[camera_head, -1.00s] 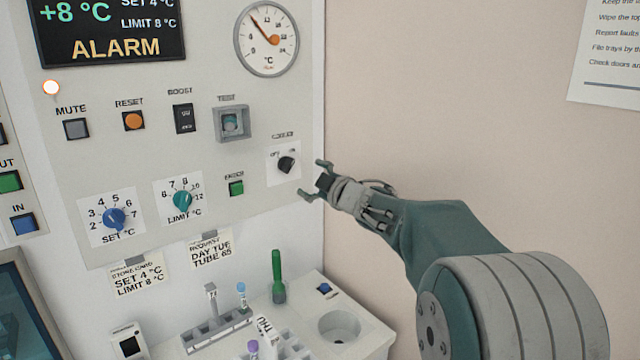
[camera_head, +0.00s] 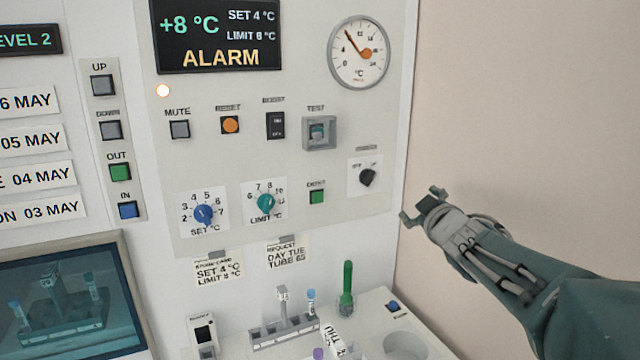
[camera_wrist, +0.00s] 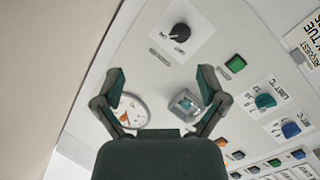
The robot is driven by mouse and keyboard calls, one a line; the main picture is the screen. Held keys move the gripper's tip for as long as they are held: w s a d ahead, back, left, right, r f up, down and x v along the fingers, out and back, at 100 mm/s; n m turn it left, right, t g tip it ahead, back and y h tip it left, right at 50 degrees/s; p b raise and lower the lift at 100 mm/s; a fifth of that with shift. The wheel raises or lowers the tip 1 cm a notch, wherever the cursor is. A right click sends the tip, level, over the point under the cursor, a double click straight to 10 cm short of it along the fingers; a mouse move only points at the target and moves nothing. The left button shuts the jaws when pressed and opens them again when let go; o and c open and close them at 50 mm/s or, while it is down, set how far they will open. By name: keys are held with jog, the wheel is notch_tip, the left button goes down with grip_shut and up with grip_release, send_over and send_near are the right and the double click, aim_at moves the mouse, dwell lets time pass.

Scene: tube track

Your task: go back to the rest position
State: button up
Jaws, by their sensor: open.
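My gripper (camera_head: 422,204) is open and empty. In the head view it hangs in the air at the right, in front of the beige wall and just right of the control panel (camera_head: 330,190). In the wrist view its two fingers (camera_wrist: 160,85) are spread apart, with the panel beyond them. The black rotary switch (camera_head: 367,177) on the panel is to the left of my gripper and apart from it. The switch also shows at the top of the wrist view (camera_wrist: 181,31).
The display (camera_head: 218,35) reads +8 °C and ALARM, with a lit lamp (camera_head: 163,90) below it. A bench (camera_head: 440,346) below holds a tube rack (camera_head: 284,334) and a green-handled tool (camera_head: 347,289). The beige wall at right is bare.

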jog(key=s+a+f+m+g, duration=0.2)
jog(key=s+f, duration=0.3)
jog(key=s, duration=0.5)
jog(key=s+a+f+m+g, duration=0.2)
jog(key=s+f+m+g, duration=0.2)
jog(key=s, duration=0.7)
jog(key=s+a+f+m+g+h, duration=0.1)
jog(key=s+f+g, duration=0.4)
jog(key=s, duration=0.6)
notch_tip(320, 180, down, 3)
jog(key=shift+a+r+m, duration=0.1)
jog(key=shift+a+m, duration=0.65)
jog(key=shift+m, duration=0.25)
